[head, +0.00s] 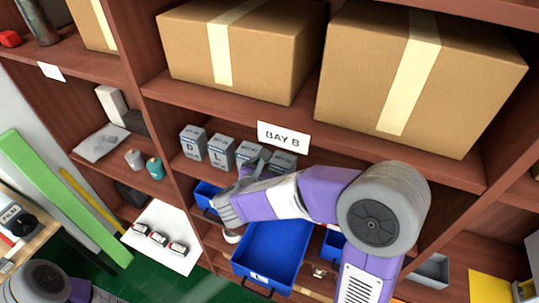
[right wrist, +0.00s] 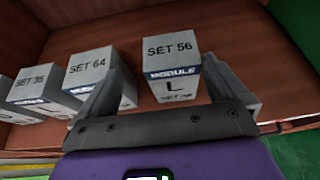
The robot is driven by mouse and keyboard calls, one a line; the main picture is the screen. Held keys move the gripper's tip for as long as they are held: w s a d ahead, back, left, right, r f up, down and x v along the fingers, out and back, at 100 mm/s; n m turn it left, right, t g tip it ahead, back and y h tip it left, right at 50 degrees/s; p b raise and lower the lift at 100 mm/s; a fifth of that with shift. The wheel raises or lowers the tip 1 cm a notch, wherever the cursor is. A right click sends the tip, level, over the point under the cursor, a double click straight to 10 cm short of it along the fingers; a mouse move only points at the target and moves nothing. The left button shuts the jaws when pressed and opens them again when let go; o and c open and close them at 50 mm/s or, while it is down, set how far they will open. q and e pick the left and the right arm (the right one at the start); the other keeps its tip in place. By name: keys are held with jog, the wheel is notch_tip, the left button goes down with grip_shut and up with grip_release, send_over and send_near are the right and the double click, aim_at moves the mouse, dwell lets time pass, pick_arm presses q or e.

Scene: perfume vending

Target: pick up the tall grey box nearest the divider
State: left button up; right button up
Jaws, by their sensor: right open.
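Several grey boxes stand in a row on the middle shelf, with the leftmost box (head: 193,141) close to the upright divider (head: 160,128). Beside it stands a box marked L (head: 221,152). My right gripper (head: 256,168) reaches in front of the right part of the row and partly hides it. In the right wrist view, my open right gripper (right wrist: 165,70) has its fingers on either side of the SET 56 box (right wrist: 172,68). I cannot tell whether they touch it. A SET 64 box (right wrist: 98,75) and a SET 35 box (right wrist: 38,95) stand to its left. My left gripper is out of view.
Large cardboard boxes (head: 240,45) fill the shelf above. A BAY B label (head: 283,136) hangs on that shelf's edge. A blue bin (head: 275,252) sits below my right forearm. Two small jars (head: 154,168) stand in the bay left of the divider.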

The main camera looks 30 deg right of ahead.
aim_at(286, 162)
jog(key=shift+s+d+r, duration=0.15)
jog(key=shift+r, duration=0.25)
jog(key=shift+s+d+r, duration=0.15)
jog(key=shift+s+d, duration=0.5)
jog(key=shift+s, duration=0.2)
jog(key=p+x, duration=0.1)
jog(key=x, duration=0.4)
jog(key=shift+w+d, duration=0.1)
jog(key=shift+d, duration=0.05)
jog(key=shift+w+d, duration=0.1)
jog(key=shift+d, duration=0.25)
jog(key=shift+w, duration=0.2)
jog(key=c, duration=1.1)
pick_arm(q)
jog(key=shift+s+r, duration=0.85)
pick_arm(e)
jog(key=shift+c, duration=0.5)
